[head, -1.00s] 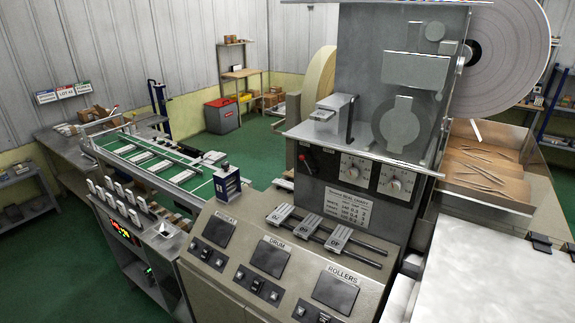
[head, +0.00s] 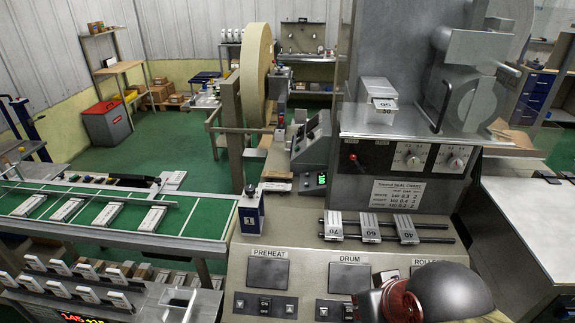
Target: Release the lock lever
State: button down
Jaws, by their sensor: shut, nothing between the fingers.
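No label marks a lock lever, so I cannot tell for sure which part it is. A dark rounded part of my arm with a red ring fills the bottom right, in front of the ROLLERS section. My gripper's fingers do not show.
The sloped console (head: 268,308) has PREHEAT and DRUM screens. Several numbered sliding blocks (head: 369,228) sit on rails above it. A green conveyor (head: 117,217) lies at left. Green floor is open behind.

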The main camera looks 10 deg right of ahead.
aim_at(362, 169)
jog(key=i+j, duration=0.1)
jog(key=j, duration=0.8)
jog(key=i+j, duration=0.15)
jog(key=j, duration=0.35)
